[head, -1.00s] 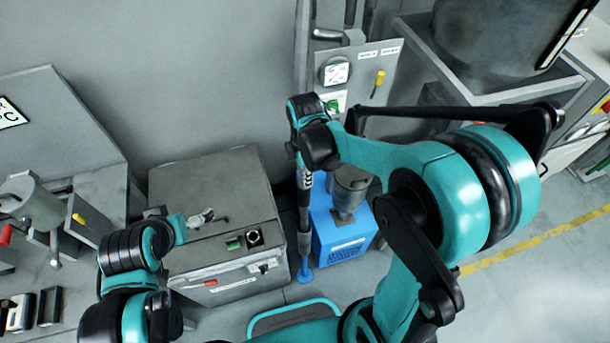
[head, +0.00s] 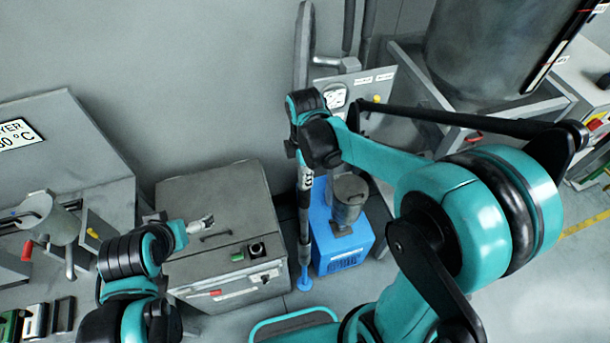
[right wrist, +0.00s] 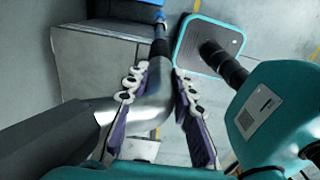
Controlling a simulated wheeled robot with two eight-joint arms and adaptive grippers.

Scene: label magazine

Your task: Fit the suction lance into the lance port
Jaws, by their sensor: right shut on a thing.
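The suction lance (head: 304,235) is a long, thin dark rod with a blue foot (head: 304,284). It hangs nearly upright from my right gripper (head: 306,178), in front of the left side of a blue canister (head: 342,258). In the right wrist view, my right gripper (right wrist: 155,115) is shut around the lance's bent grey metal pipe (right wrist: 156,92); its blue end shows at the top edge. A grey metal cup-shaped part (head: 348,200) stands on the canister. I cannot make out the lance port for certain. My left gripper (head: 203,223) is over the grey cabinet; its jaw opening is unclear.
The grey cabinet (head: 222,190) with a handle and switches stands left of the lance. A bench (head: 110,205) with a metal cup is at far left. A large dark drum (head: 475,50) on a stand is at back right. Floor at right is open.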

